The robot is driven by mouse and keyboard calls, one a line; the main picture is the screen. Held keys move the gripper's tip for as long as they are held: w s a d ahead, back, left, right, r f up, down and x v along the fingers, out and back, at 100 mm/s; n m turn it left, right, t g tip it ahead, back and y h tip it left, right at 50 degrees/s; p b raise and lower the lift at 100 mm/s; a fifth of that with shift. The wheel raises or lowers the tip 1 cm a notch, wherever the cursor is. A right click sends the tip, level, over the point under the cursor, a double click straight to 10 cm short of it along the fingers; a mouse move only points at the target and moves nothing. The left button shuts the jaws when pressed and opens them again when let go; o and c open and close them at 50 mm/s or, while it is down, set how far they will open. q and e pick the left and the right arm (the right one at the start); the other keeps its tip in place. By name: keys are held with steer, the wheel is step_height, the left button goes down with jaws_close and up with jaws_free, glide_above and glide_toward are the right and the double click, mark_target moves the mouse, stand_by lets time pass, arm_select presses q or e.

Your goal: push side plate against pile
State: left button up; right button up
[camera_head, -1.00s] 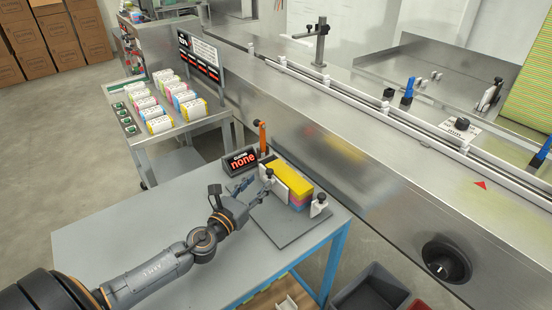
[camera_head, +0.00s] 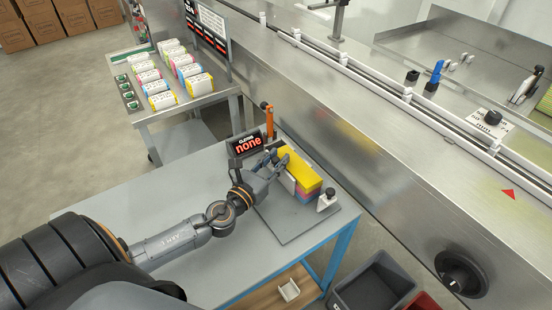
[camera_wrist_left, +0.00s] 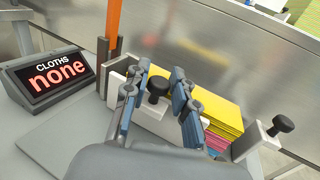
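The pile of cloths (camera_head: 300,168) is yellow on top with pink and blue layers below, and stands on a grey base plate (camera_head: 290,225). The white side plate (camera_head: 287,183) stands upright along the pile's left side; its black knob (camera_wrist_left: 158,87) shows in the left wrist view. My left gripper (camera_head: 274,158) is at the side plate. In the left wrist view its two fingers (camera_wrist_left: 160,72) are apart, with the knob showing between them. Whether they touch the knob or plate I cannot tell. My right gripper is not in view.
A second white plate with a black knob (camera_head: 326,199) stands at the pile's right end. A display reading "CLOTHS none" (camera_head: 246,143) and an orange post (camera_head: 268,120) stand behind. The steel conveyor wall (camera_head: 340,140) borders the bench. The bench's left part is clear.

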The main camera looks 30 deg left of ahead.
arm_select(q)
jaws_close()
steer(key=shift+w, duration=0.15)
steer(key=o, duration=0.5)
jaws_free()
steer(key=shift+o, duration=0.3)
steer(key=s, duration=1.2)
